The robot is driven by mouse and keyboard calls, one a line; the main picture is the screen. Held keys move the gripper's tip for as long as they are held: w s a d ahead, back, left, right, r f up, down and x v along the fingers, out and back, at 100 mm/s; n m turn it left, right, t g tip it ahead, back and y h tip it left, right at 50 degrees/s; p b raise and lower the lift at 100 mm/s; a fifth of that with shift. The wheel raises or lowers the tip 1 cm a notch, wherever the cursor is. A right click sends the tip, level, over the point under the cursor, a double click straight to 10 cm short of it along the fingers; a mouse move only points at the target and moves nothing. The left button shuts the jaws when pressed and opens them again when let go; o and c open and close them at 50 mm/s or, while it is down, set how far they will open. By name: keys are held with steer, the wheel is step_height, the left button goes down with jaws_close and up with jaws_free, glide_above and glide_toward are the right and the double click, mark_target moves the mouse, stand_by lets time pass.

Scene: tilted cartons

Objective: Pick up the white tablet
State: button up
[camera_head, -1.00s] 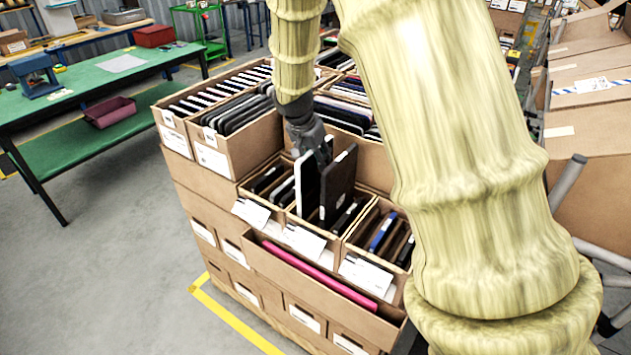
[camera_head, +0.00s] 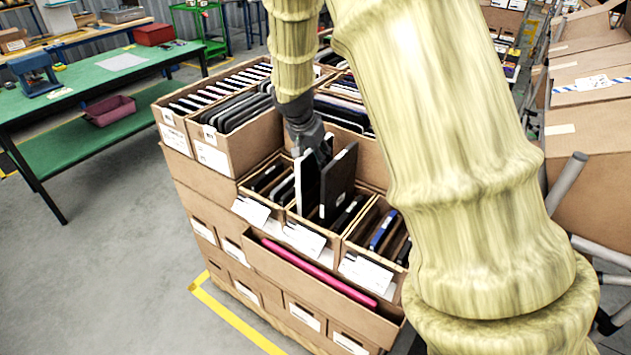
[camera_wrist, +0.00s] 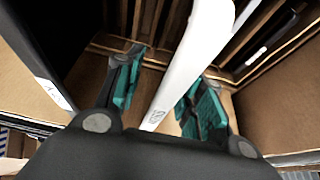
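The white tablet (camera_head: 301,185) stands upright in the middle carton of the front row, with its white edge facing the head camera. In the wrist view the white tablet (camera_wrist: 192,62) runs between the two teal-padded fingers of my gripper (camera_wrist: 163,95). The right finger is close beside it, and a gap shows between it and the left finger. My gripper (camera_head: 318,150) is over the tablet's top from behind in the head view, where its fingertips are partly hidden. A black tablet (camera_head: 338,185) stands upright just to the right of the white one.
Cartons of upright devices surround the spot, such as the left tall carton (camera_head: 240,135) and the right small carton (camera_head: 385,240). A pink device (camera_head: 320,270) lies in the long front carton. A green table (camera_head: 100,75) stands at the left, with open floor between.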

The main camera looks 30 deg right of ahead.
steer(key=shift+c, duration=0.4)
jaws_close()
steer(key=shift+r, duration=0.1)
step_height(320, 180, up, 10)
steer(key=b, duration=0.2)
steer(key=shift+r+b, duration=0.2)
steer(key=shift+b, duration=0.15)
steer(key=shift+r+p, duration=0.65)
steer(key=shift+r, duration=0.05)
stand_by(0.8)
steer(key=shift+r+p, duration=1.2)
steer(key=shift+r, duration=0.3)
